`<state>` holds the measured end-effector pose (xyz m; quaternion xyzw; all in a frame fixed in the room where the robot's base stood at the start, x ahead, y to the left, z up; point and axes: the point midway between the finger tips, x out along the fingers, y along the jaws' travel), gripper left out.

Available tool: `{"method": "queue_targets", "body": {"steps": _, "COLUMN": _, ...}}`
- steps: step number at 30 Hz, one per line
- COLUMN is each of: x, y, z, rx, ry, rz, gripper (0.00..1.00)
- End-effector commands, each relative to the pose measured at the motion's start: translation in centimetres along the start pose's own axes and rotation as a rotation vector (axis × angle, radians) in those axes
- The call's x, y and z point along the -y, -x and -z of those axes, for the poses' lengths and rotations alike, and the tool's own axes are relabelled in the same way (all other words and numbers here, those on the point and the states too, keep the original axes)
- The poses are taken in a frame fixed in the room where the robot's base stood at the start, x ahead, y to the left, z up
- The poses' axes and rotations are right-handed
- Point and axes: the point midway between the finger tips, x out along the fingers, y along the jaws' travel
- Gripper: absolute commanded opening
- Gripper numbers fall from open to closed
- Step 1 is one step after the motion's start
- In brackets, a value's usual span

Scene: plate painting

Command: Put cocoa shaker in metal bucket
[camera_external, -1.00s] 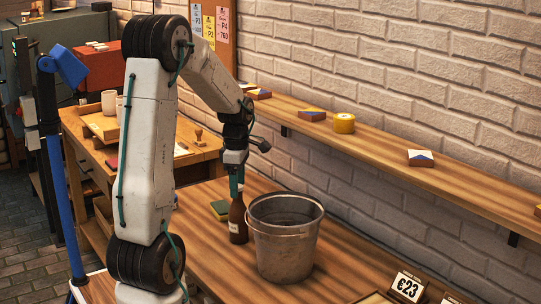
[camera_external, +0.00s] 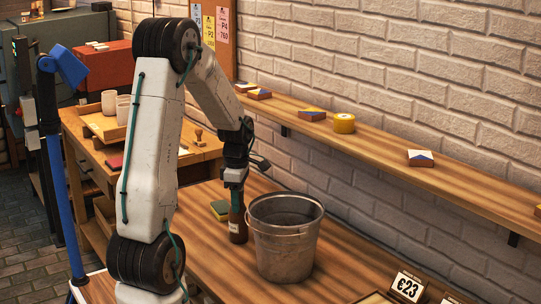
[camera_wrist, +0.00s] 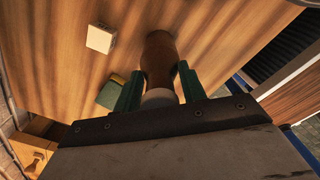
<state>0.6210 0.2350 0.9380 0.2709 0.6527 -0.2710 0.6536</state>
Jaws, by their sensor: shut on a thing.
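A brown bottle-shaped container with a pale label, which I take to be the cocoa shaker (camera_external: 238,228), stands upright on the wooden table, just left of the metal bucket. My gripper (camera_external: 237,192) comes down from above and is shut on its upper part. In the wrist view the brown container (camera_wrist: 159,62) is between my green fingers (camera_wrist: 160,90), with a pale end close to the palm.
A green and yellow sponge-like block (camera_external: 219,209) lies behind the container; a small white block (camera_wrist: 101,38) shows in the wrist view. A shelf (camera_external: 380,152) with small boxes and a yellow tin runs along the brick wall.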

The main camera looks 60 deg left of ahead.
Motion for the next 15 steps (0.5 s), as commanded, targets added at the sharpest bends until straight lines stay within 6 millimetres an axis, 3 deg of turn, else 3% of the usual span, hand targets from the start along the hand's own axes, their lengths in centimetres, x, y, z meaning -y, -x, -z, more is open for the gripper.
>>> {"method": "queue_targets", "body": {"steps": 8, "x": 0.0, "y": 0.3, "z": 0.0, "rx": 0.0, "ry": 0.0, "rz": -0.001, "gripper": 0.0}}
{"method": "queue_targets", "body": {"steps": 15, "x": -0.1, "y": 1.9, "z": 0.0, "rx": 0.0, "ry": 0.0, "rz": -0.002, "gripper": 0.0}}
